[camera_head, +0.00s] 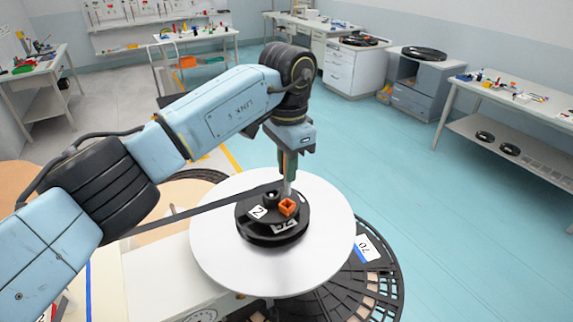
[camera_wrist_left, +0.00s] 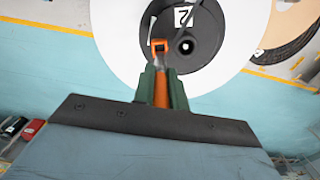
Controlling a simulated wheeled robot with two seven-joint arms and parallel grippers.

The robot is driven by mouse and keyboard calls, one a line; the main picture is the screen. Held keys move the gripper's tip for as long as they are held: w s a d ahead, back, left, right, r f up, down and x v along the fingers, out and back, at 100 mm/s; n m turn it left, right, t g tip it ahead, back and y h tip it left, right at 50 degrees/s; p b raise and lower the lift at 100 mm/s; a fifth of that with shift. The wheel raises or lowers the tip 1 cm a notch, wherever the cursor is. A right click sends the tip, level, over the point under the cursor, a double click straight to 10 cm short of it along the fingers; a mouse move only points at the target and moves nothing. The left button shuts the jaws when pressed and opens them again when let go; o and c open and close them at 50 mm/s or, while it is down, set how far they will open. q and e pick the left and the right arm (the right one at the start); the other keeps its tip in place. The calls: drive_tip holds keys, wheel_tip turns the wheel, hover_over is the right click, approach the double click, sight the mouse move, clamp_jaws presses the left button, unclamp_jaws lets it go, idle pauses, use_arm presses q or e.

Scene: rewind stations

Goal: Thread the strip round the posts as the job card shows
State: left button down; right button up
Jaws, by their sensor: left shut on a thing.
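My left gripper (camera_head: 287,186) reaches down over a black hub (camera_head: 265,235) on a round white plate (camera_head: 220,255). In the left wrist view its green fingers (camera_wrist_left: 161,75) are shut on an orange piece (camera_wrist_left: 159,45), whose square open end also shows in the head view (camera_head: 288,207). The orange piece is over the hub; whether it touches is unclear. A short black post (camera_head: 270,197) stands on the hub beside a label "2" (camera_head: 257,212). A dark strip (camera_head: 200,209) runs from the lower left to near the gripper; its end is hidden. My right gripper and a readable job card are not in view.
A large black slotted reel (camera_head: 385,287) with a label "70" (camera_head: 368,248) lies below the plate at right. Tables with tools and cabinets with black reels (camera_head: 424,53) stand at the back. The floor at right is clear.

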sight(287, 194)
use_arm(q)
drive_tip(key=shift+f, duration=0.3)
drive_tip(key=shift+f+b, duration=1.4)
drive_tip(key=shift+f, duration=0.45)
drive_tip(key=c, duration=1.3)
unclamp_jaws()
drive_tip(key=shift+c, duration=0.2)
